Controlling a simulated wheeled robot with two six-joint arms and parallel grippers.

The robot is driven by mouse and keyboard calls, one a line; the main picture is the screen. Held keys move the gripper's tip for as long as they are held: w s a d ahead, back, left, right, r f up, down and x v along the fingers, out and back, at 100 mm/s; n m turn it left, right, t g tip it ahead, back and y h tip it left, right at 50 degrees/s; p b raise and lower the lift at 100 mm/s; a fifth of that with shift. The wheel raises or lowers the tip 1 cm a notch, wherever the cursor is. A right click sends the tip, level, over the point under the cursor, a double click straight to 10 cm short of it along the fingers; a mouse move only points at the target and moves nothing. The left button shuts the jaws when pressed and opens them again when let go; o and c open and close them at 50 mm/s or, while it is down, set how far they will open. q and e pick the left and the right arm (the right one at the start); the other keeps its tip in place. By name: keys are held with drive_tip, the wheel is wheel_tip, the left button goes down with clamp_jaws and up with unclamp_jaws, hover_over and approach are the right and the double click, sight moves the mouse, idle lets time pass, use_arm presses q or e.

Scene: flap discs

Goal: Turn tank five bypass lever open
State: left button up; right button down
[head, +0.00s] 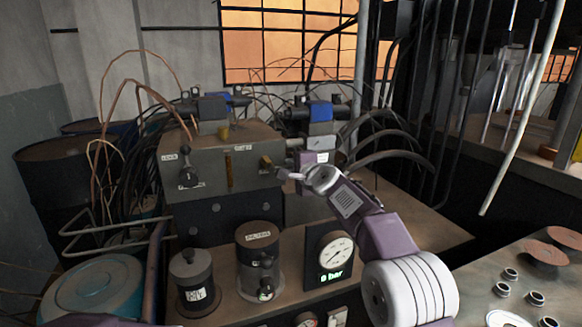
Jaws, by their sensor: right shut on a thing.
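A grey-brown valve block (207,152) stands on the bench at centre left. Its front carries a black ball-topped lever (187,165) at the left, an upright brass strip (228,170) in the middle and a short brass lever (266,162) at the right. Small white labels sit above them, too small to read. My right gripper (281,173) reaches in from the lower right and is shut at the short brass lever, partly covering that corner of the block. Which lever is the tank five bypass cannot be read.
A black canister (192,278), a labelled cylinder (259,262) and a round gauge (336,252) reading 0 bar stand in front of the block. Hoses and copper pipes crowd behind. Several small rings and flap discs (545,252) lie on the right table.

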drive_tip(key=shift+d+r, duration=0.1)
drive_tip(key=shift+d, duration=0.05)
drive_tip(key=c, duration=1.5)
unclamp_jaws()
drive_tip(key=shift+w+d, duration=0.1)
drive_tip(key=shift+d, duration=0.05)
drive_tip(key=shift+s+b, duration=0.3)
drive_tip(key=b+v, duration=0.3)
drive_tip(key=v, duration=0.5)
drive_tip(key=shift+s+d, duration=0.15)
drive_tip(key=shift+s, duration=0.05)
